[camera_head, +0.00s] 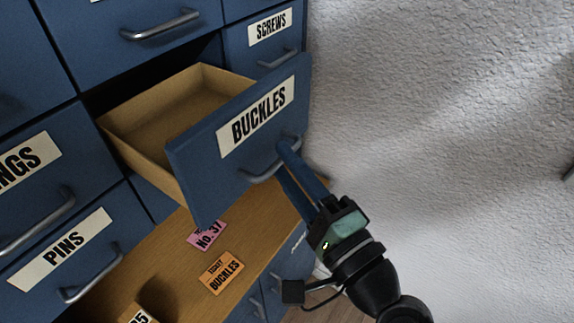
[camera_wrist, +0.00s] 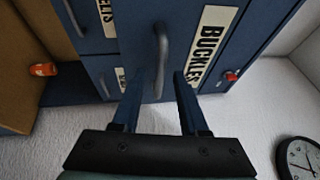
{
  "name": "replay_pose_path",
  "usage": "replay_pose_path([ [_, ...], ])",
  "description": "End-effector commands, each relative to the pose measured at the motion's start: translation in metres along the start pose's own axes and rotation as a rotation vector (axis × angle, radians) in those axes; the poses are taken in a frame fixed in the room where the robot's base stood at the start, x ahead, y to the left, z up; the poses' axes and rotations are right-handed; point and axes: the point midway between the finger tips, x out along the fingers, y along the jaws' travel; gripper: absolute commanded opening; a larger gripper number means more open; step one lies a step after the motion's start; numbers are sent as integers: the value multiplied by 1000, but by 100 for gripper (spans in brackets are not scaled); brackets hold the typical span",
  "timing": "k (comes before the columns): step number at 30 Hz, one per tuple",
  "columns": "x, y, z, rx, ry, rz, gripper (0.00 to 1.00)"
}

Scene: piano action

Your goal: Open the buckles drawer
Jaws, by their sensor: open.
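The buckles drawer (camera_head: 240,130) is pulled well out of the blue cabinet, and its wooden inside (camera_head: 170,115) looks empty. Its front carries a white BUCKLES label (camera_head: 256,111), which also shows in the wrist view (camera_wrist: 208,42). Its grey bar handle (camera_head: 262,176) also shows in the wrist view (camera_wrist: 160,48). My gripper (camera_head: 283,160) is open at the handle. In the wrist view my two blue fingers (camera_wrist: 156,82) stand apart, one on each side of the handle's near end. I cannot tell whether either finger touches it.
A screws drawer (camera_head: 278,52) and a pins drawer (camera_head: 64,252) are shut. A wooden shelf (camera_head: 170,255) below holds an orange buckles ticket (camera_head: 222,273) and a pink No. 37 ticket (camera_head: 207,236). A white wall (camera_head: 430,110) stands to the right. A clock (camera_wrist: 299,158) shows in the wrist view.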

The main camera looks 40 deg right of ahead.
Motion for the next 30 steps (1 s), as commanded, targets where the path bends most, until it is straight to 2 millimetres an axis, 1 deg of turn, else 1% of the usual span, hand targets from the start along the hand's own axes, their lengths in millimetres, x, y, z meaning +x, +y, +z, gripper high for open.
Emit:
replay_pose_path([
  [5,-30,6,-1,-1,5,1,43],
  [7,-46,7,-2,-1,5,2,43],
  [12,-84,6,-2,-2,7,2,43],
  [16,-107,5,-1,-1,5,3,43],
  [19,-118,3,-1,-1,4,2,43],
  [22,-124,2,0,0,3,2,43],
  [30,-126,0,0,0,1,1,43],
])
